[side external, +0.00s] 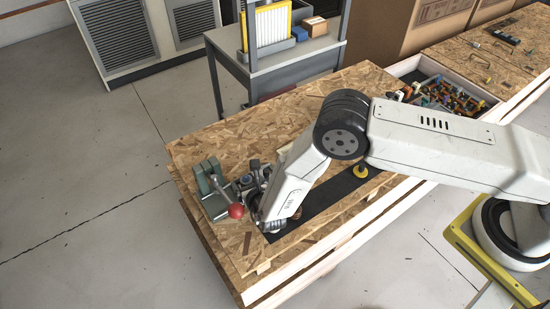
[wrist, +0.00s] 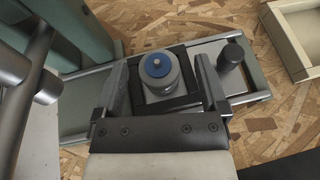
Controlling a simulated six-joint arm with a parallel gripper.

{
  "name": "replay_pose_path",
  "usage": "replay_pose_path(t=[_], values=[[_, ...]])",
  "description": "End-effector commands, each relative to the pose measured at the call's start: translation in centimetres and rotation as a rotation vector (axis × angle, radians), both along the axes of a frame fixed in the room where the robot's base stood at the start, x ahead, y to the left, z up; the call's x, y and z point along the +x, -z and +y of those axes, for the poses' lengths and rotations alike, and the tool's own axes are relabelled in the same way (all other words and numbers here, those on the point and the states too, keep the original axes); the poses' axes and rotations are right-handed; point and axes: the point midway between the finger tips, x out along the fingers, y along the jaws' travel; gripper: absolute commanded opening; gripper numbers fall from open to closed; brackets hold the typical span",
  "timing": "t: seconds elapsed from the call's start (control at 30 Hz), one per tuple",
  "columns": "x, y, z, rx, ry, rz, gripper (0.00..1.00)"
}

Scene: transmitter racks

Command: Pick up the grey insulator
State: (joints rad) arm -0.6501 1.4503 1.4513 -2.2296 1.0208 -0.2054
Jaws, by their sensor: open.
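A grey insulator (wrist: 163,85) with a blue round top stands upright in a dark square frame on a grey-green base in the wrist view. My gripper (wrist: 162,66) is open, with one finger on each side of the insulator. Gaps show between the fingers and its sides. In the side view my wrist link hides most of the gripper, and I cannot make out the insulator there.
A green press (side external: 209,187) with a red-ball lever (side external: 236,211) stands close left of my wrist. A dark upright post (wrist: 231,56) is just right of the fingers. A pale tray (wrist: 296,43) lies beyond. A parts bin (side external: 482,108) is at the back right.

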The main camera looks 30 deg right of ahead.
Motion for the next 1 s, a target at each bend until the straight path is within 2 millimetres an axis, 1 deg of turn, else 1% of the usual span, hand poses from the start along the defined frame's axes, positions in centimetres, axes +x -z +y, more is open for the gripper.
replay_pose_path(t=[0.03,0.07,0.1,0.17,0.2,0.27,0.3,0.33,0.77,1.0], values=[[0.0,0.0,0.0,0.0,0.0,0.0,0.93],[0.0,0.0,0.0,0.0,0.0,0.0,0.83],[0.0,0.0,0.0,0.0,0.0,0.0,0.7],[0.0,0.0,0.0,0.0,0.0,0.0,0.51],[0.0,0.0,0.0,0.0,0.0,0.0,0.39],[0.0,0.0,0.0,0.0,0.0,0.0,0.2],[0.0,0.0,0.0,0.0,0.0,0.0,0.07],[0.0,0.0,0.0,0.0,0.0,0.0,0.0],[0.0,-0.3,0.0,0.0,0.0,-0.001,0.0],[0.0,-1.7,0.0,0.001,-0.001,-0.002,0.0]])
